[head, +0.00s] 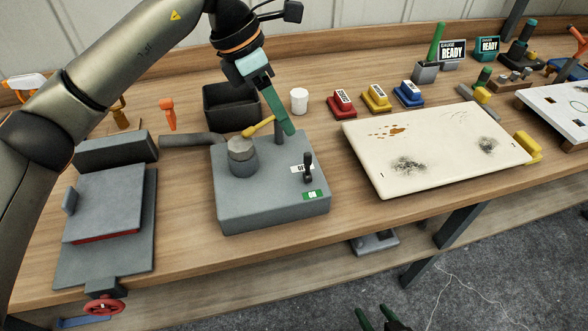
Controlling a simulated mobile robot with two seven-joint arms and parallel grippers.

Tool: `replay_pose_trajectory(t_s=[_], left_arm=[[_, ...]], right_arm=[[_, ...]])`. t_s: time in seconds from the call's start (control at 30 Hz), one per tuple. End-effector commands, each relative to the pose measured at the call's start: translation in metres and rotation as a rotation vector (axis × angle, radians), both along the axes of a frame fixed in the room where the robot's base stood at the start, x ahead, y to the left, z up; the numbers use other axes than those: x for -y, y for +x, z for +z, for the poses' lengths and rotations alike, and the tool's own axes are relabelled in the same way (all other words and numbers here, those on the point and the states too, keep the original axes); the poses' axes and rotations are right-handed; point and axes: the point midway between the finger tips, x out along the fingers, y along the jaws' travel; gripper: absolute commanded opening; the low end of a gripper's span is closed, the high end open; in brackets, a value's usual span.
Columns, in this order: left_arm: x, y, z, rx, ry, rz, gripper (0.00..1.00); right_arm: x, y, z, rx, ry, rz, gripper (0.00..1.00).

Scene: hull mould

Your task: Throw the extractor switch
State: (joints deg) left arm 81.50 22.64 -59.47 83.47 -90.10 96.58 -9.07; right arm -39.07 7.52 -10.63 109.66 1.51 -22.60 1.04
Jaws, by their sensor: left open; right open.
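The extractor switch is a short black lever (308,170) on top of a grey box (270,212) on the bench. A white OFF label (296,169) lies beside the lever, and a green ON label (312,195) lies at the near edge. The lever stands up near the OFF label; its exact tilt is hard to tell. My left gripper (289,130) is above the back of the box, green fingers pointing down, apart from the lever. It is open and empty, seen nearly edge-on. My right gripper (380,320) shows only its open green fingertips at the bottom edge, over the floor.
A round grey knob (242,158) and a yellow-handled part (259,127) stand close to the lever's left and back. A grey vice-like press (108,205) is left. A stained cream panel (430,165) lies right. Red (341,105), yellow (376,98) and blue (408,95) button boxes stand behind.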

Motion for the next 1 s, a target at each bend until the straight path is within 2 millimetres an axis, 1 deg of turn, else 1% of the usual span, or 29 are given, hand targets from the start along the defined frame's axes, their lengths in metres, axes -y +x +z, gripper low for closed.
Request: replay_pose_trajectory(t_s=[0.07, 0.17, 0.27, 0.6, 0.7, 0.83, 1.0], left_arm=[[0.001, 0.001, 0.001, 0.036, -0.010, -0.030, 0.50], [0.003, 0.002, -0.003, 0.047, -0.014, -0.039, 0.50], [0.009, 0.002, -0.016, 0.042, -0.012, -0.039, 0.50], [0.036, 0.004, -0.078, 0.038, -0.012, -0.038, 0.50], [0.042, 0.004, -0.093, 0.039, -0.012, -0.037, 0.50], [0.047, 0.005, -0.105, 0.040, -0.012, -0.037, 0.50], [0.050, 0.006, -0.112, 0.043, -0.012, -0.035, 0.50]], right_arm=[[0.000, 0.000, 0.000, 0.000, 0.000, 0.000, 0.62], [0.000, 0.000, 0.001, 0.000, 0.000, 0.000, 0.62], [0.000, 0.001, 0.004, 0.001, 0.000, -0.001, 0.62], [0.001, 0.002, 0.017, 0.003, -0.001, -0.002, 0.62], [0.001, 0.002, 0.019, 0.004, -0.001, -0.002, 0.62], [0.001, 0.002, 0.021, 0.004, -0.001, -0.002, 0.62], [0.001, 0.002, 0.022, 0.004, -0.001, -0.002, 0.62]])
